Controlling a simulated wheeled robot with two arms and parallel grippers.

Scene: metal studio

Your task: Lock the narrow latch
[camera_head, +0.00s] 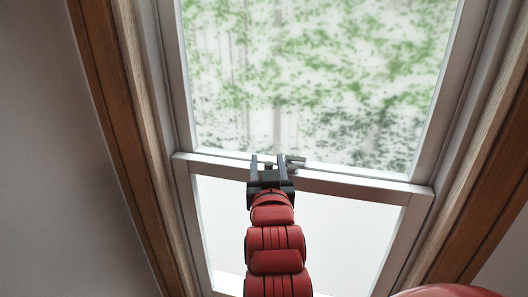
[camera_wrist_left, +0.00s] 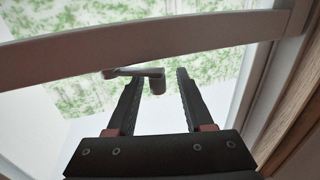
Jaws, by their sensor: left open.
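The narrow latch (camera_head: 295,161) is a small grey metal piece on the window's middle rail (camera_head: 340,184). In the head view it sits just right of my left gripper's fingertips. In the left wrist view the latch (camera_wrist_left: 135,72) shows as a short sideways arm with a stubby end that appears between the fingertips. My left gripper (camera_head: 268,158) is open and empty, pointing up at the rail. Its two dark fingers also show in the left wrist view (camera_wrist_left: 160,76). I cannot tell whether a finger touches the latch. My right gripper is not in view.
The window has an upper pane (camera_head: 320,70) with green foliage behind it and a pale lower pane (camera_head: 330,230). Wooden trim (camera_head: 105,110) borders it on both sides. Left of the trim is a plain grey wall (camera_head: 50,150). The space in front of the lower pane, right of my arm, looks clear.

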